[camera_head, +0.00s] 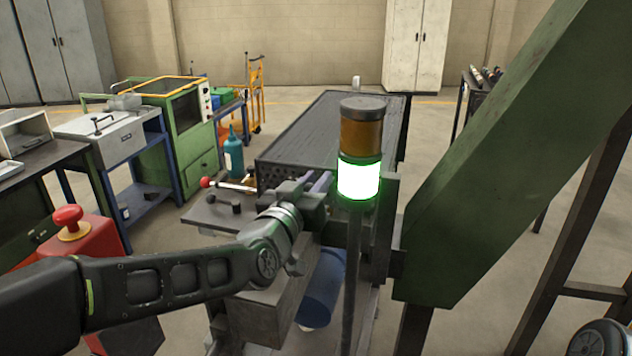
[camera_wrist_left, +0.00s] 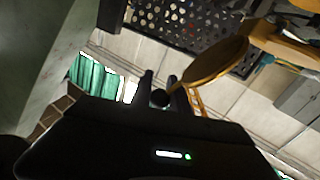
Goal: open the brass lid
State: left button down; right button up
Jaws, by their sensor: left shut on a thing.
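The brass lid (camera_wrist_left: 213,62) shows in the left wrist view as a round yellow-brown disc seen at a slant. A dark round knob (camera_wrist_left: 160,98) is at its near edge, between the two fingers of my left gripper (camera_wrist_left: 160,90). The fingers are shut on this knob. In the head view my left gripper (camera_head: 318,187) reaches over the machine, just left of the signal lamp. I cannot make out the lid there; the gripper and lamp block part of that area. How far the lid stands open is unclear. My right gripper is not in view.
The signal lamp (camera_head: 359,180), lit green below amber, stands on a post close to my left gripper. A large green beam (camera_head: 500,150) fills the right side. A dark perforated table (camera_head: 330,125) lies behind. A red-knobbed lever (camera_head: 207,183) is left of the gripper.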

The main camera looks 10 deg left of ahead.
pick_arm(q)
jog(key=a+n+b, duration=0.3)
jog(key=b, duration=0.5)
jog(key=shift+w+r+n, duration=0.1)
jog(key=shift+r+n, duration=0.05)
jog(key=shift+n, duration=0.15)
jog(key=shift+a+r+n+b, duration=0.3)
jog(key=shift+n+b, duration=0.1)
jog(key=shift+b, duration=0.05)
jog(key=shift+r, duration=0.1)
jog(key=c, duration=1.3)
grip_release()
jog(key=shift+o, duration=0.2)
